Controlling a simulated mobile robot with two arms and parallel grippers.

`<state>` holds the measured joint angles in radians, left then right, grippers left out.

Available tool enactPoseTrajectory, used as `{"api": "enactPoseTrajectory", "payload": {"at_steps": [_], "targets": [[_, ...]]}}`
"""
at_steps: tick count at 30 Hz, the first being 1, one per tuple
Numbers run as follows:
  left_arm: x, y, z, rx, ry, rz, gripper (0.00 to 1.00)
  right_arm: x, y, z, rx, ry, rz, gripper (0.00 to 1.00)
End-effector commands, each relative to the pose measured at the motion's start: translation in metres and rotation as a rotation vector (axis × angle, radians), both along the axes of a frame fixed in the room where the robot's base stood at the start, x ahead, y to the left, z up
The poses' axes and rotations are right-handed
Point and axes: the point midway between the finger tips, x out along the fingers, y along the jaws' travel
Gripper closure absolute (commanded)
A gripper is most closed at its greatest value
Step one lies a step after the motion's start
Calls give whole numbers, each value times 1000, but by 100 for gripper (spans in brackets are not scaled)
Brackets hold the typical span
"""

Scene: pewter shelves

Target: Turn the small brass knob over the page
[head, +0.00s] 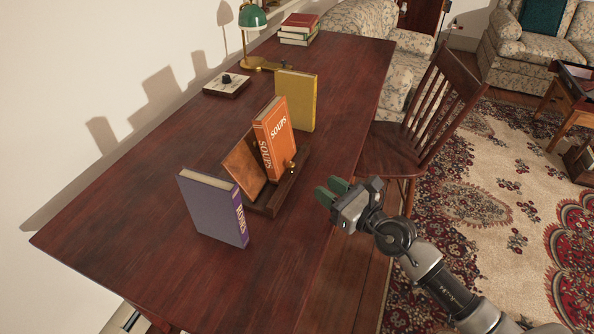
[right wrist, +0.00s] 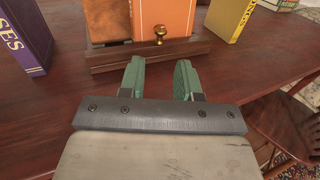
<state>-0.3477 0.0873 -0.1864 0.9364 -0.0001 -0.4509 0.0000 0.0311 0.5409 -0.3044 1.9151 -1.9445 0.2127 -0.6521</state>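A small brass knob (head: 290,166) sits at the front of a dark wooden book stand (head: 266,209), at the foot of an orange book titled "SOUPS" (head: 273,140). The knob also shows in the right wrist view (right wrist: 160,34), just beyond my fingertips. The book stands upright on the stand against its brown back board (head: 244,166). My right gripper (head: 333,192) has green fingers, parted and empty, to the right of the stand near the table's edge. In the right wrist view its open fingers (right wrist: 160,72) point toward the stand, apart from the knob. My left gripper is not in view.
A purple book (head: 212,208) stands left of the stand, and a yellow book (head: 296,98) stands behind it. A small box with a black dial (head: 227,84), a green lamp (head: 252,18) and stacked books (head: 299,30) are farther back. A wooden chair (head: 415,135) is beside the table.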

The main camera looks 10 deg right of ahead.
Motion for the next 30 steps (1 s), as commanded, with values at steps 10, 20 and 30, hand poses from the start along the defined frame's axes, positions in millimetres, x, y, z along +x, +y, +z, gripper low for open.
{"api": "enactPoseTrajectory", "payload": {"at_steps": [10,20,30], "targets": [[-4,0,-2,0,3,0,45,34,23,1,0,1,5,67],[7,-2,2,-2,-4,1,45,80,52,-1,-2,3,6,67],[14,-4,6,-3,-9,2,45,89,59,-1,-4,4,6,67]]}}
